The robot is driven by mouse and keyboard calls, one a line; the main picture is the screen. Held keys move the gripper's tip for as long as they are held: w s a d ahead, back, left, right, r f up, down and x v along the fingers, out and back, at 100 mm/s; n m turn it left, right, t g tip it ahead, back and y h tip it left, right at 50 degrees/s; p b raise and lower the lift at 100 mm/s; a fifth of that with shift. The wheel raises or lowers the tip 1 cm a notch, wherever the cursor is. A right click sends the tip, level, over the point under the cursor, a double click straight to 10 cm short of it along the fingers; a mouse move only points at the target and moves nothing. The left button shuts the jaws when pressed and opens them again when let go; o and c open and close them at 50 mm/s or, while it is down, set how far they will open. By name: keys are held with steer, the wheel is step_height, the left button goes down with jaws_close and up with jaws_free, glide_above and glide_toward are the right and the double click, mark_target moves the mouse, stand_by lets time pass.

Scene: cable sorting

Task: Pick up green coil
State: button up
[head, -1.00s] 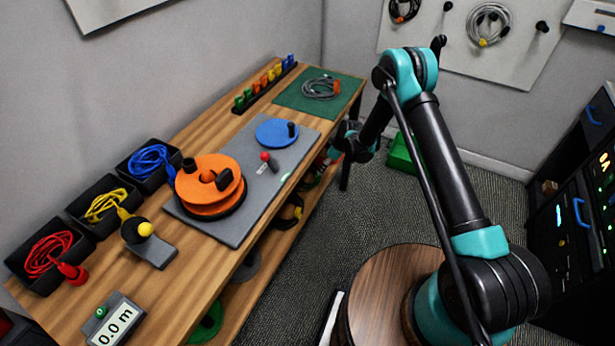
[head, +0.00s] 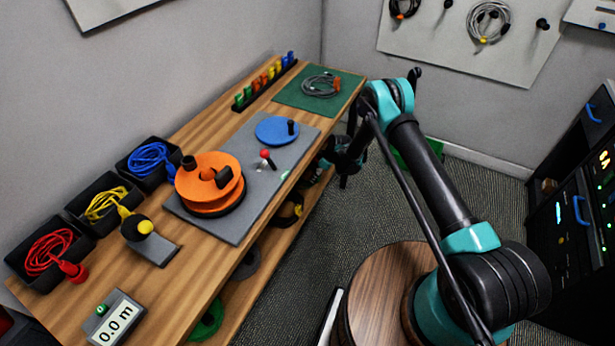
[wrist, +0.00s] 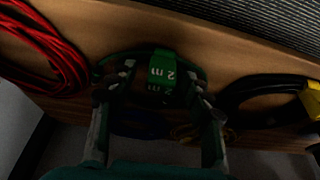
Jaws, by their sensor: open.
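The green coil, a dark ring with a bright green tag marked "2 m" (wrist: 161,73), lies on a wooden shelf in the middle of the wrist view. My gripper (wrist: 158,88) is open, with one finger at each side of the tag and over the coil. I cannot tell whether the fingers touch it. Parts of the coil are hidden in shadow and behind the fingers. In the head view my gripper is low beside the workbench's front edge, near the far end, and its fingertips are not clear.
In the wrist view a red coil (wrist: 42,50) lies to the left and a black coil with a yellow tag (wrist: 262,92) to the right, both close to my fingers. The workbench (head: 222,272) top is above the shelf. Another green coil (head: 207,322) sits on the near shelf end.

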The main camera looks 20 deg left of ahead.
steer(key=shift+c, duration=0.2)
jaws_close()
steer(key=shift+r, duration=0.1)
